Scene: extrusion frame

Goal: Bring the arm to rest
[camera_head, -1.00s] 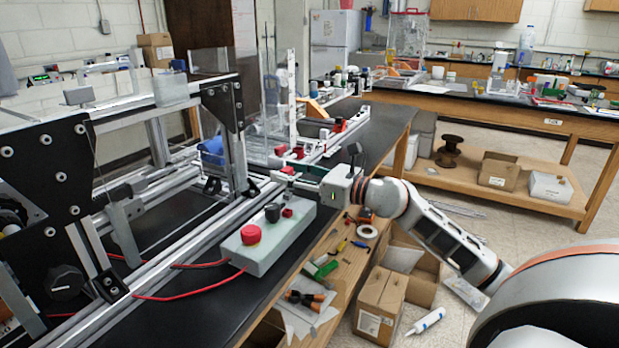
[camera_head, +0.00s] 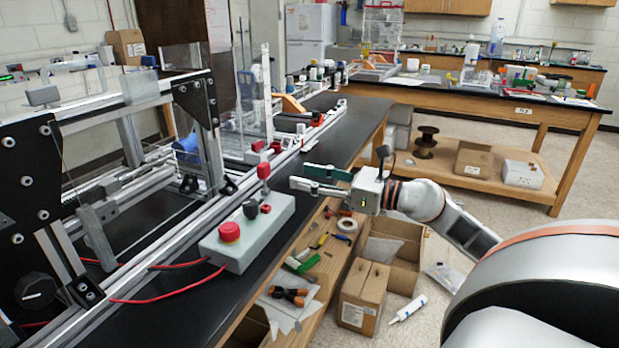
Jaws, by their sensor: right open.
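My right gripper (camera_head: 298,177) is in the middle of the head view, at the end of my right arm, which comes in from the lower right. Its two fingers point left and are apart, with nothing between them. It appears above the bench's right edge, to the right of the grey control box (camera_head: 222,252). My left gripper is not in view.
The aluminium extrusion frame (camera_head: 140,192) with black plates fills the left, on the black bench (camera_head: 165,318). Red cables run from the control box. Tools lie on the wooden shelf. Cardboard boxes (camera_head: 361,299) and a white tube (camera_head: 408,309) are on the floor.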

